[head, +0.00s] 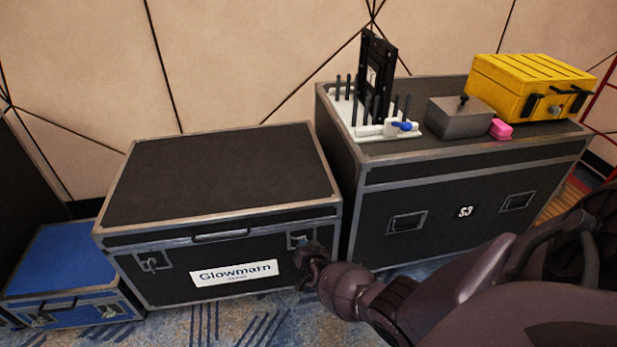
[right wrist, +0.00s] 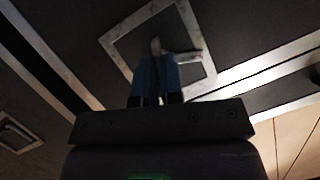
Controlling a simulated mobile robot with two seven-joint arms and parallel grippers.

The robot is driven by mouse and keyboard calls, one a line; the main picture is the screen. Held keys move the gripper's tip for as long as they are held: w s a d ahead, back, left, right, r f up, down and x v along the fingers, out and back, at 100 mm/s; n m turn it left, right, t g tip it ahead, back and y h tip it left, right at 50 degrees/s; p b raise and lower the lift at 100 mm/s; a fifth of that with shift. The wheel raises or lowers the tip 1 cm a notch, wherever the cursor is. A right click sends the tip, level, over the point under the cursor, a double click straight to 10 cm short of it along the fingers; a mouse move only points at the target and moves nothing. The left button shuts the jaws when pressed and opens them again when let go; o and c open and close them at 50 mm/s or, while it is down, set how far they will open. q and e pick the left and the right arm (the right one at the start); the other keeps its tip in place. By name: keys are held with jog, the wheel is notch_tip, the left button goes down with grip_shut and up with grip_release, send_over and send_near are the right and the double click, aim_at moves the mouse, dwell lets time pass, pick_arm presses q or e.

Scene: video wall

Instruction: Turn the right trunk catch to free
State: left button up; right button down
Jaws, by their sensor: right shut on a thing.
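The black trunk (head: 225,180) with a white Glowmann label stands on the carpet with its lid down. Its right catch (head: 299,239) is on the front face near the right corner, partly hidden by my right gripper (head: 311,262). In the right wrist view the catch is a metal-framed recess (right wrist: 205,82) with a small metal turn piece (right wrist: 183,57). My right gripper's blue fingers (right wrist: 157,72) are shut on that turn piece. The trunk's left catch (head: 150,262) is clear of my arm. My left gripper is not in view.
A blue case (head: 60,262) stands at the left. A larger black case (head: 420,215) at the right carries a white tool rack (head: 375,131), a grey box (head: 458,117), a pink block (head: 501,129) and a yellow case (head: 525,85). Carpet is free in front of the trunk.

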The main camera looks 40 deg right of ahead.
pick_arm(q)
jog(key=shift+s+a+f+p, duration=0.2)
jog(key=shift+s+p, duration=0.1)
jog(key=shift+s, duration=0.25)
pick_arm(e)
jog(key=shift+a+n+g+h, duration=0.1)
jog(key=shift+n+g+h, duration=0.65)
jog(key=shift+n, duration=0.65)
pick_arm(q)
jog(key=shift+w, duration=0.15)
pick_arm(e)
jog(key=c, duration=1.3)
grip_release()
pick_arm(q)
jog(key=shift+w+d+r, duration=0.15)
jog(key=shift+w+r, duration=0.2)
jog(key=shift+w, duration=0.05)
pick_arm(e)
jog(key=shift+o, duration=0.2)
jog(key=shift+r, duration=0.1)
